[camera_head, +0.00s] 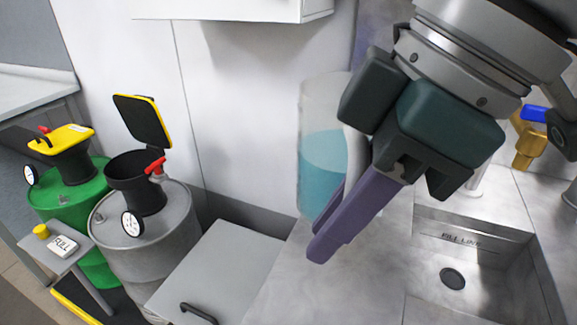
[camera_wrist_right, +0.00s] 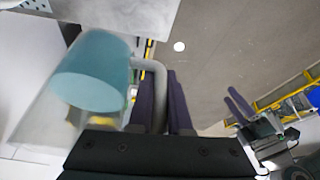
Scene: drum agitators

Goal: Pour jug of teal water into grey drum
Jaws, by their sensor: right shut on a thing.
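The clear jug (camera_head: 322,165) of teal water is near the middle of the head view, about upright. My right gripper (camera_head: 325,235) is shut on its handle; the jug also shows in the right wrist view (camera_wrist_right: 92,75). I cannot tell whether its base touches the counter. The grey drum (camera_head: 150,240) stands to the left, apart from the jug. Its black funnel (camera_head: 138,182) is open on top, with the yellow-edged black lid (camera_head: 143,120) raised. My left gripper (camera_wrist_right: 240,105) shows small in the right wrist view; its jaw state is unclear.
A green drum (camera_head: 75,195) with a closed yellow lid stands left of the grey one. A grey cover with a black handle (camera_head: 198,313) lies between drum and counter. A sink (camera_head: 480,255) and brass tap (camera_head: 527,145) are at right. A white cabinet (camera_head: 235,8) hangs above.

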